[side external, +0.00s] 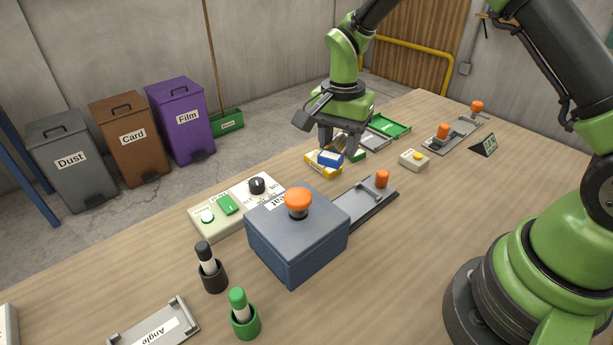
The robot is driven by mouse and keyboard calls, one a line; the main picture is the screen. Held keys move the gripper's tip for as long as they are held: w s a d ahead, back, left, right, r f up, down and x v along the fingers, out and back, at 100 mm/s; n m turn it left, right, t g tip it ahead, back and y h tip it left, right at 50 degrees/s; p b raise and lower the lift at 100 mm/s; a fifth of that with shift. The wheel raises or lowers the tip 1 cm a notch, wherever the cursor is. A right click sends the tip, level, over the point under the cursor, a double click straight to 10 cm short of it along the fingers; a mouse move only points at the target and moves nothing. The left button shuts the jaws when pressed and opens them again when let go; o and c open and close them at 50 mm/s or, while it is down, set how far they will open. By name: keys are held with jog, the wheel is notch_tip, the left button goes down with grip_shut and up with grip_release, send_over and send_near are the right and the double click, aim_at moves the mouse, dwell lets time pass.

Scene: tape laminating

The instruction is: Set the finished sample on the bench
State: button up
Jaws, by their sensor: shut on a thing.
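My gripper (341,147) is over the far side of the bench (480,230), pointing down. Its jaws are shut on a small piece, which I take to be the sample. The fingers hide most of it, and its outline is too small to make out. Just below the fingers are a blue piece (331,158) and yellow-and-white pieces (318,163), with a bit of green to their right. I cannot tell whether the held piece touches any of these.
A blue-grey box with an orange knob (298,240) stands mid-bench, a metal track (365,204) running out behind it. A control panel (212,220) is to its left. A green tray (388,124) lies beyond my gripper. The bench's right middle is clear.

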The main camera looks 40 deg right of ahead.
aim_at(294, 178)
jog(key=w+a+n, duration=0.3)
jog(key=w+n, duration=0.7)
jog(key=n, duration=0.3)
jog(key=shift+n, duration=0.4)
notch_tip(294, 178, down, 11)
jog(key=shift+d+r, duration=0.1)
jog(key=shift+d, duration=0.05)
jog(key=o, duration=0.9)
jog(key=shift+w+r, duration=0.1)
jog(key=shift+r, duration=0.05)
notch_tip(294, 178, up, 12)
